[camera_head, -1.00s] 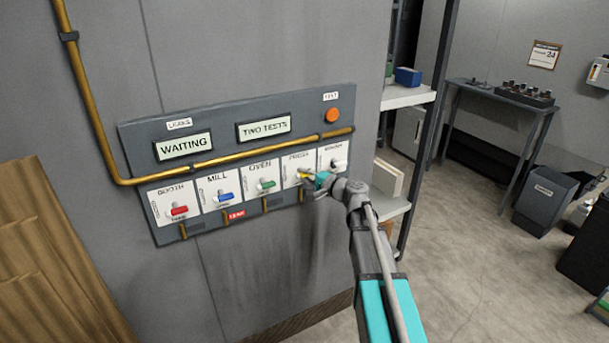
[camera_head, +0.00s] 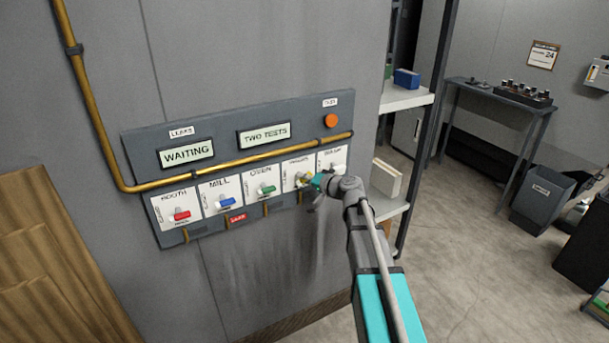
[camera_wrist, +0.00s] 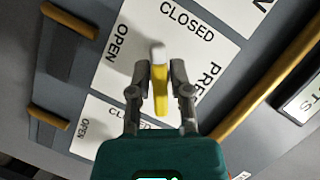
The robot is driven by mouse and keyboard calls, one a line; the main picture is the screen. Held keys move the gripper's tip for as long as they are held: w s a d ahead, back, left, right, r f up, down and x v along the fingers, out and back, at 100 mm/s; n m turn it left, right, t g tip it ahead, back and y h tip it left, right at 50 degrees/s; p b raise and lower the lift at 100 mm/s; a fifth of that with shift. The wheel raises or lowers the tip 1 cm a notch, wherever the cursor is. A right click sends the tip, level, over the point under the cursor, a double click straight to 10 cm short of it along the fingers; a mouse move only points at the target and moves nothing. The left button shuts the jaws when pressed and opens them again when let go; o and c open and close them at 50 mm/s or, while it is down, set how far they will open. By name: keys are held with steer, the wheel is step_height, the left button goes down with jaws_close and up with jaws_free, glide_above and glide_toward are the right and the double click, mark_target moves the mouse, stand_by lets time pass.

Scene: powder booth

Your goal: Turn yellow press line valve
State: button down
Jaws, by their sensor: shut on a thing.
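The yellow press line valve handle (camera_wrist: 161,101) has a white end and sits between my fingertips in the wrist view. My gripper (camera_wrist: 160,75) is shut on it, one finger on each side. The white end points up in that view, towards the word CLOSED; the word OPEN is at the left. Only a small yellow part of the valve (camera_head: 303,178) shows there.
The grey panel (camera_head: 225,150) also carries a red booth valve (camera_head: 181,216), a blue mill valve (camera_head: 227,202) and a green oven valve (camera_head: 266,190). A fifth valve (camera_head: 338,169) is close right of my gripper. A brass pipe (camera_head: 240,157) crosses above; displays read WAITING and TWO TESTS.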

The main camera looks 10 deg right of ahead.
steer(key=n+h+p, duration=0.2)
steer(key=n, duration=0.2)
steer(key=shift+s+h, duration=0.1)
steer(key=shift+h, duration=0.2)
steer(key=n+h+p, duration=0.1)
steer(key=n+h, duration=0.1)
steer(key=n, duration=0.2)
steer(key=shift+h, duration=0.3)
steer(key=c, duration=0.7)
jaws_free()
steer(key=shift+r+p, duration=0.1)
steer(key=shift+p, duration=0.2)
